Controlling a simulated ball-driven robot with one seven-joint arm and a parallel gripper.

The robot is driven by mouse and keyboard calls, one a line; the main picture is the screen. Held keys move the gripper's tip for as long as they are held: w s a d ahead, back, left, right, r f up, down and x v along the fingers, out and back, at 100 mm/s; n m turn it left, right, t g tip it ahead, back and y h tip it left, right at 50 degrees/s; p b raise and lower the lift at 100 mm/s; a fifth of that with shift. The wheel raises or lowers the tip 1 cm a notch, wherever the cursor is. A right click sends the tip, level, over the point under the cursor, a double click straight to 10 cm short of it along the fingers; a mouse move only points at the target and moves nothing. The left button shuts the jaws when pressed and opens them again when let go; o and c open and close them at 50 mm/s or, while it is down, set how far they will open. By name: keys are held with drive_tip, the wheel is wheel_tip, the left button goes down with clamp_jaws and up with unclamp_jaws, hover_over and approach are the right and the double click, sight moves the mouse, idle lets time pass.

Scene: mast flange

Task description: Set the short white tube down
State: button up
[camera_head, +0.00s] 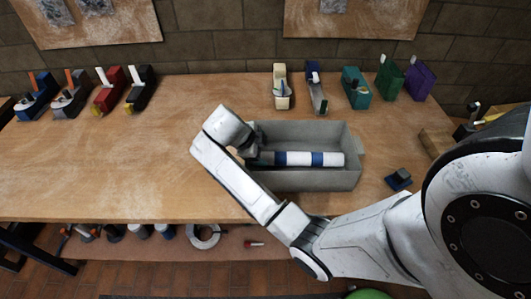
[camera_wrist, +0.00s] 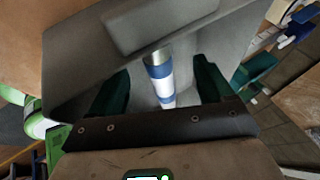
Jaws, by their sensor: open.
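A white tube with blue bands (camera_head: 298,158) lies lengthwise in the grey open tray (camera_head: 310,182) on the wooden table. In the wrist view the same tube (camera_wrist: 160,80) runs between the two dark green fingers of my gripper (camera_wrist: 163,68), with gaps visible on both sides. My gripper (camera_head: 243,152) is over the left end of the tray, at the tube's left end. My wrist hides part of that end. The fingers are apart and do not grip the tube. In the wrist view the tray's grey floor and wall (camera_wrist: 75,60) surround it.
A small dark blue block (camera_head: 398,180) sits right of the tray, and a wooden box (camera_head: 437,141) stands farther right. Several coloured hand planes (camera_head: 110,92) line the table's back edge. My arm crosses the front edge.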

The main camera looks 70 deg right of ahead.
drive_tip(key=p+v, duration=0.1)
drive_tip(key=v, duration=0.7)
drive_tip(key=shift+f, duration=0.1)
idle(0.4)
